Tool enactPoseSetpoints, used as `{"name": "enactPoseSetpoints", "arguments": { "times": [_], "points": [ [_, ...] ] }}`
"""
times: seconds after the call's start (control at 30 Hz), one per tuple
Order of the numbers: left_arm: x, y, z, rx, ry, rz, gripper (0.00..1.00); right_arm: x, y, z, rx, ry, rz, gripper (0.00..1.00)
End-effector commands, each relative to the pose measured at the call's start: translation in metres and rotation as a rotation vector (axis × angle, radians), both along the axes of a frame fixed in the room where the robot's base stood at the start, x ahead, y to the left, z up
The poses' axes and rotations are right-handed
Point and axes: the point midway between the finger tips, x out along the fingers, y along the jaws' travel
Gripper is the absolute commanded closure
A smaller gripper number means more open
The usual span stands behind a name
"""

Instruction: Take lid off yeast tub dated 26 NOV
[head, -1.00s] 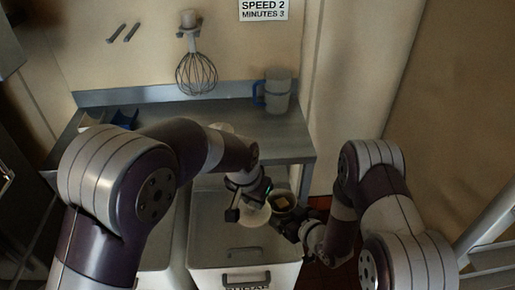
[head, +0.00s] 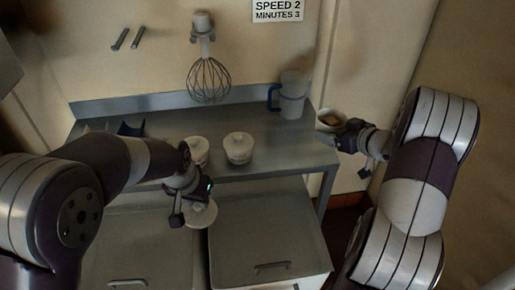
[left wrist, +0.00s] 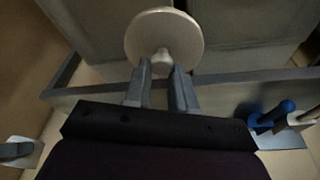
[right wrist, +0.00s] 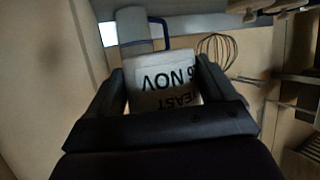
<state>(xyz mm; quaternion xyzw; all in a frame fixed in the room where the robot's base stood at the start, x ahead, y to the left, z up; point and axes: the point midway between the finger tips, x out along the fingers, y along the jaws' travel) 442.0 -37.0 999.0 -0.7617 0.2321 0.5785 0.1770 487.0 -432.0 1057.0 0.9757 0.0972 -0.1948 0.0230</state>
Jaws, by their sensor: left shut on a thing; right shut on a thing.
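My left gripper (head: 190,190) is shut on the knob of a round white lid (head: 200,214), which hangs over the bins in front of the bench. The left wrist view shows the lid (left wrist: 180,35) at the fingertips (left wrist: 162,80). My right gripper (head: 350,138) is shut on a small lidless tub (head: 331,121) off the bench's right end. Tan contents show inside it. In the right wrist view, the tub's label (right wrist: 163,84) is upside down and reads YEAST and 6 NOV; a finger (right wrist: 167,85) hides its edge. The lid and tub are well apart.
Two white lidded tubs (head: 238,149) (head: 195,150) stand on the steel bench (head: 285,150). A blue-handled jug (head: 291,98) stands at its back right. A whisk (head: 208,78) hangs on the wall. Lidded bins (head: 268,238) stand below the bench front.

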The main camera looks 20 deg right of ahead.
Motion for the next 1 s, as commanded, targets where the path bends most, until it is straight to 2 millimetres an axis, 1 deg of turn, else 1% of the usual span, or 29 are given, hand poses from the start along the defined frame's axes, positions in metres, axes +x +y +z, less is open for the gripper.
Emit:
{"name": "enactPoseSetpoints", "arguments": {
  "times": [0.27, 0.37, 0.47, 0.57, 0.8, 0.9, 1.0],
  "points": [
    [0.000, 0.000, 0.000, 0.000, 0.000, 0.000, 1.00, -0.005, 0.004, -0.014, 0.002, -0.001, 0.007, 0.78],
    [0.000, 0.000, -0.001, 0.000, 0.000, 0.000, 1.00, -0.001, 0.007, -0.018, 0.001, -0.002, -0.007, 0.78],
    [0.000, 0.000, -0.001, 0.000, 0.000, 0.000, 1.00, 0.011, 0.017, -0.028, 0.003, 0.000, -0.007, 0.78],
    [0.000, 0.000, -0.002, 0.000, 0.000, 0.000, 1.00, 0.026, 0.030, -0.040, 0.002, -0.001, -0.005, 0.78],
    [0.000, 0.000, -0.002, 0.000, 0.000, 0.000, 1.00, 0.069, 0.066, -0.073, 0.002, 0.000, -0.004, 0.78],
    [0.000, 0.000, -0.002, 0.000, 0.000, 0.000, 1.00, 0.080, 0.074, -0.081, 0.001, -0.001, -0.008, 0.78],
    [0.000, 0.000, -0.002, 0.000, 0.000, 0.000, 1.00, 0.085, 0.077, -0.088, 0.002, 0.000, -0.009, 0.78]
  ]
}}
